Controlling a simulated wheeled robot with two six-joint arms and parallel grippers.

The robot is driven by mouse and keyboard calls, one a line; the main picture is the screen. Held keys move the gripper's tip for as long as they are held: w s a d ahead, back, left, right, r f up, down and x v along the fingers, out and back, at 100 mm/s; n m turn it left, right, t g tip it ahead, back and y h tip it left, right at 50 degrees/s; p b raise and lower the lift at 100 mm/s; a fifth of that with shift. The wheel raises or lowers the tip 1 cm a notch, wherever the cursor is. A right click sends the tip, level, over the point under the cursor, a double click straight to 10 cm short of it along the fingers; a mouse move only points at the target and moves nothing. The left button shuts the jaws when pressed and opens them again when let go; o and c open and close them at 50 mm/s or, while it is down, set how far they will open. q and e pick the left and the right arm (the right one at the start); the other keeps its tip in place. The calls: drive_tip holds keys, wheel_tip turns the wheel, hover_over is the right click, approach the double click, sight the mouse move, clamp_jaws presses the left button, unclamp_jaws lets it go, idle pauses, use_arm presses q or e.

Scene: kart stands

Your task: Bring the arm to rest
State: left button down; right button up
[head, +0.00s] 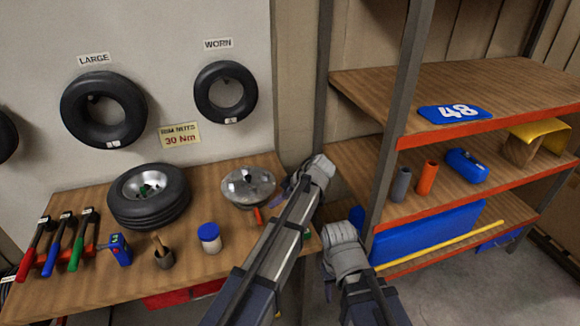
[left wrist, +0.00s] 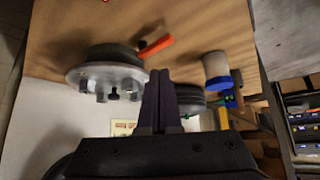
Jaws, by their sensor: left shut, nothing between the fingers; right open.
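In the head view my left arm reaches over the right end of the wooden bench. The dark fingers of my left gripper (head: 288,188) show just right of the silver hub (head: 248,187), partly hidden by the arm. In the left wrist view the left gripper (left wrist: 163,80) is shut and empty, its fingers together. The hub (left wrist: 100,76) stands left of the fingers there; I cannot tell whether they touch it. Of my right arm only a grey joint and dark link show, between bench and shelf. Its gripper is not visible.
An orange-red handle (left wrist: 156,46) lies near the hub. A metal shelf (head: 345,77) stands close to the right of my arms.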

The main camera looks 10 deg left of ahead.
use_arm(q)
drive_tip(key=shift+s, duration=0.1)
drive_tip(key=s+a+f+m+h, duration=0.1)
drive_tip(key=s+m, duration=0.1)
drive_tip(key=s, duration=0.1)
drive_tip(key=s+a+f+m+h, duration=0.1)
drive_tip(key=s+m, duration=0.2)
drive_tip(key=s, duration=0.1)
drive_tip(key=s+a+f+m+h, duration=0.1)
drive_tip(key=s+m, duration=0.2)
drive_tip(key=s, duration=0.1)
drive_tip(key=shift+s+f+g+h, duration=0.1)
drive_tip(key=shift+f+g+h, duration=0.25)
drive_tip(key=shift+g+h, duration=0.05)
drive_tip(key=s+f+m+h, duration=0.1)
drive_tip(key=s+m+h, duration=0.3)
drive_tip(key=s+m, duration=0.45)
drive_tip(key=s+d+m+y, duration=0.1)
drive_tip(key=s+d+m, duration=0.2)
drive_tip(key=d, duration=0.9)
drive_tip(key=s, duration=0.3)
drive_tip(key=shift+g, duration=0.4)
drive_tip(key=c, duration=1.5)
unclamp_jaws()
